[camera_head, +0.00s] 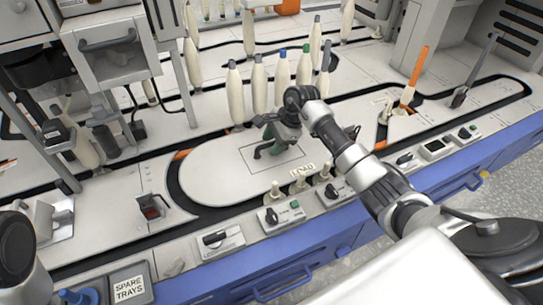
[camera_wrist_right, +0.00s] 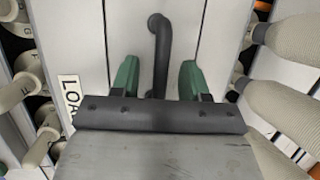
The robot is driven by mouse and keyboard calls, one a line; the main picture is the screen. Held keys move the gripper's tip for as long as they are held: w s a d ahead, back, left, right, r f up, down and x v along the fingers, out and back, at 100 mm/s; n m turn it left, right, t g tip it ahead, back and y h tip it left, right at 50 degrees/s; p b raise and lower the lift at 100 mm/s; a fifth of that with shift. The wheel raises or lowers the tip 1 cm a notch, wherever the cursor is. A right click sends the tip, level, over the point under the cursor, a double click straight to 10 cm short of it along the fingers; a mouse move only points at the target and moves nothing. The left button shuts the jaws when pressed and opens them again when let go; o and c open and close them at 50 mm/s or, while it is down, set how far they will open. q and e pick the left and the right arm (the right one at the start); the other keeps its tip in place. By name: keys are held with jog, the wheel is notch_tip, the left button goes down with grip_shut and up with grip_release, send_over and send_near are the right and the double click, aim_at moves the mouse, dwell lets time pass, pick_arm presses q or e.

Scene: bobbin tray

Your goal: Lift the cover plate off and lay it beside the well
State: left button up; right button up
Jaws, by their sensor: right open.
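The cover plate (camera_head: 294,157) is a pale rectangle set flush in the white worktop, marked by a thin seam. Its black bar handle (camera_head: 262,151) stands up from it. In the right wrist view the handle (camera_wrist_right: 158,45) runs between two green fingertips, with a gap on each side. My right gripper (camera_head: 279,138) is over the plate, open, with its fingers beside the handle; it also shows in the right wrist view (camera_wrist_right: 158,78). The well under the plate is hidden. My left gripper is not in view.
Several cream bobbins (camera_head: 236,95) stand behind the plate. Small pegs (camera_head: 298,185) and a LOAD label (camera_head: 303,169) lie in front, near switch boxes (camera_head: 281,215). The white worktop left of the plate (camera_head: 207,170) is clear. A SPARE TRAYS sign (camera_head: 129,287) is front left.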

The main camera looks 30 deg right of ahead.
jog(key=shift+f, duration=0.1)
grip_shut()
dwell(0.5)
